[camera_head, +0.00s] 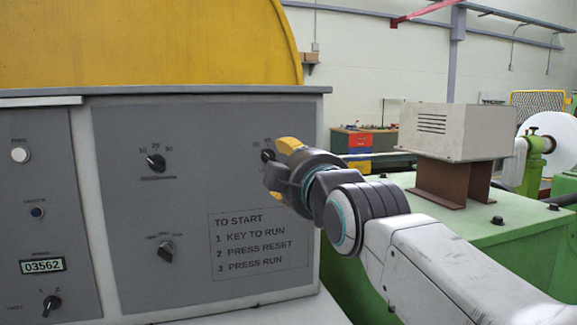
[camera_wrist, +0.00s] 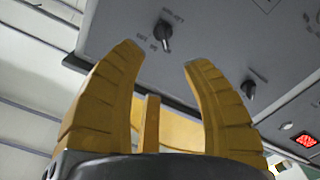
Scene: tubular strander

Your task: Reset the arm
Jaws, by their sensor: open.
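My gripper (camera_head: 278,168) is at the upper right of the grey control panel (camera_head: 200,220) in the head view, beside a black rotary knob (camera_head: 267,155) that it partly covers. My arm reaches in from the lower right of the head view.
The panel carries more knobs (camera_head: 156,162) and a printed start list (camera_head: 258,242). A side panel holds a white button (camera_head: 20,155) and a counter (camera_head: 42,266). A yellow cover (camera_head: 150,45) rises behind. A green machine bed (camera_head: 480,240) with a beige box (camera_head: 458,130) stands right.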

